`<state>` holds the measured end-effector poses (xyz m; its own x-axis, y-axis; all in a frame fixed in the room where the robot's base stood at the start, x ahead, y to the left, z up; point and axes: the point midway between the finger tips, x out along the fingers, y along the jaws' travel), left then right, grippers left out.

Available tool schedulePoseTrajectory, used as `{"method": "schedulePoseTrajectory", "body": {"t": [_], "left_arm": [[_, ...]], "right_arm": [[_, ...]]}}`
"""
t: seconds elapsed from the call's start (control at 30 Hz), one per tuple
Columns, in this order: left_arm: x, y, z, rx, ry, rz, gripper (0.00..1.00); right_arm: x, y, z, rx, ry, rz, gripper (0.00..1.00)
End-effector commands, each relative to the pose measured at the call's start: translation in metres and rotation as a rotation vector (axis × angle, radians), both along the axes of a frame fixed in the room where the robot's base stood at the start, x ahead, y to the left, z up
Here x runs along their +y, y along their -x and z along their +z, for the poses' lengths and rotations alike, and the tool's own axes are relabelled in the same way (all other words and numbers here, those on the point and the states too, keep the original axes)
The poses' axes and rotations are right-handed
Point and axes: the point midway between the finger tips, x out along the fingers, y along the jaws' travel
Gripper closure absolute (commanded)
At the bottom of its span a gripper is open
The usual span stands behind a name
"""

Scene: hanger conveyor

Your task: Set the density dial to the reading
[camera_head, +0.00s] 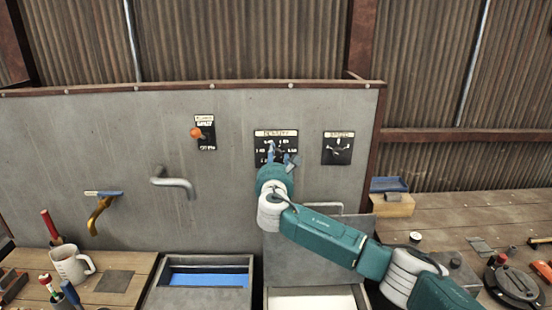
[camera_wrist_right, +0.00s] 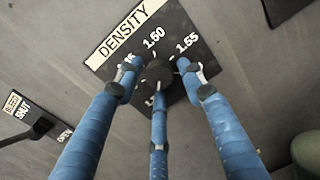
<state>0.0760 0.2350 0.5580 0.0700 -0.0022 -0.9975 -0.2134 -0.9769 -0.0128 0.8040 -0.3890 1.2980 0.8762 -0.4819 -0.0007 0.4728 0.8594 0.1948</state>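The density dial's plate (camera_head: 275,134) is black with a pale title strip, on the grey upright panel. In the right wrist view its title reads DENSITY (camera_wrist_right: 122,35), with 1.60 and 1.65 legible and other marks covered by my fingers. The dark round dial knob (camera_wrist_right: 156,74) sits mid-plate; its pointer direction is unclear. My right gripper (camera_head: 281,154) is at the plate, its three blue fingers around the knob. In the wrist view the fingertips (camera_wrist_right: 158,80) are spread, with small gaps beside the knob; contact cannot be made out. My left gripper is not in view.
A speed dial (camera_head: 338,148) is right of the density plate. An orange-knobbed lever (camera_head: 196,132) marked SHUT and OPEN is left of it. A grey handle (camera_head: 173,183) and a yellow handle (camera_head: 98,212) stick out further left. Benches with tools and a mug (camera_head: 71,264) flank the panel.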

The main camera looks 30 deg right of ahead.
Motion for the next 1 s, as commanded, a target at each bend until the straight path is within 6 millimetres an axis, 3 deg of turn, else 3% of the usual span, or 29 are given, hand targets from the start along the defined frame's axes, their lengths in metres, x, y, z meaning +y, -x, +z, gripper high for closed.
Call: {"method": "schedulePoseTrajectory", "body": {"t": [0.03,0.17,0.53,1.0], "left_arm": [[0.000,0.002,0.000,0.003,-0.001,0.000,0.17],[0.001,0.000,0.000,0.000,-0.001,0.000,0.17],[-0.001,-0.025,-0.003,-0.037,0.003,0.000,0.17],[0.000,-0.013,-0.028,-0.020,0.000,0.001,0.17]], "right_arm": [[0.000,0.000,0.000,0.000,0.000,0.000,0.76],[0.000,0.000,0.000,0.000,0.000,-0.001,0.99],[0.000,0.000,-0.002,-0.022,-0.051,0.000,0.99],[0.001,0.000,-0.005,-0.182,-0.385,0.000,0.99]]}}
